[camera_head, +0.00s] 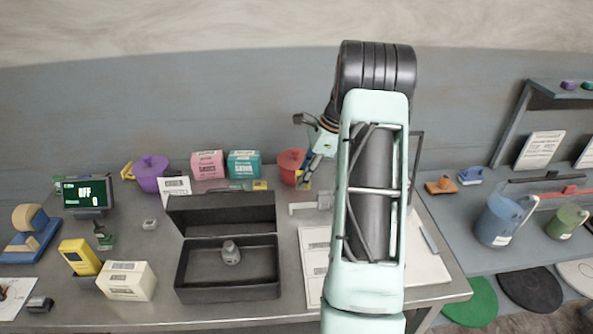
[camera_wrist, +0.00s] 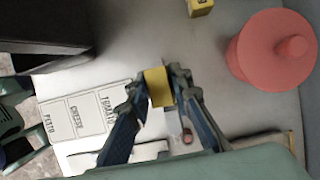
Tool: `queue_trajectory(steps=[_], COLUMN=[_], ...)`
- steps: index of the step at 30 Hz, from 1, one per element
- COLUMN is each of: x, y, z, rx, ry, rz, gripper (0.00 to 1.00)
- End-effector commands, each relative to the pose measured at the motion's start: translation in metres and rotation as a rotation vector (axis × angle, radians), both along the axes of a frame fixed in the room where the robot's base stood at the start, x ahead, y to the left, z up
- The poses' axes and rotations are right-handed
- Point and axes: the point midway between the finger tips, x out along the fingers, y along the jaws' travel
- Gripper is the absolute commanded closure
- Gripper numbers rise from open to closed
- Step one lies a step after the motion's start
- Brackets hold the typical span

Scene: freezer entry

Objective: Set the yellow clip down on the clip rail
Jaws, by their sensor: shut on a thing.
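My gripper (camera_wrist: 159,92) is shut on the yellow clip (camera_wrist: 156,83), which sits between the fingertips in the wrist view. In the head view my gripper (camera_head: 306,176) is in front of the red lidded pot, and the clip is small and partly hidden by the fingers. A pale low bar (camera_head: 304,208), which may be the clip rail, lies on the table just below the gripper in the picture. It also shows at the bottom of the wrist view (camera_wrist: 116,154), partly behind the fingers. The clip looks apart from it; its height is hard to tell.
The red pot (camera_wrist: 268,52) stands close by, and another yellow piece (camera_wrist: 201,7) lies beyond. A label sheet (camera_head: 313,251) and an open black case (camera_head: 222,210) are near. Pink (camera_head: 207,164) and teal (camera_head: 244,163) boxes stand at the back.

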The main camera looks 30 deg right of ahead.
Motion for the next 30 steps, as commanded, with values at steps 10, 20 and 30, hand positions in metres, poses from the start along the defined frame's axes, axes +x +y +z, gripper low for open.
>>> queue_trajectory(steps=[10,20,30], x=[0.0,0.0,0.0], y=[0.0,0.001,0.0], z=[0.0,-0.014,-0.043], rx=[0.0,0.004,0.003], ry=[0.0,0.001,0.0], rz=[0.0,0.0,0.0], gripper=[0.97,0.97,0.97])
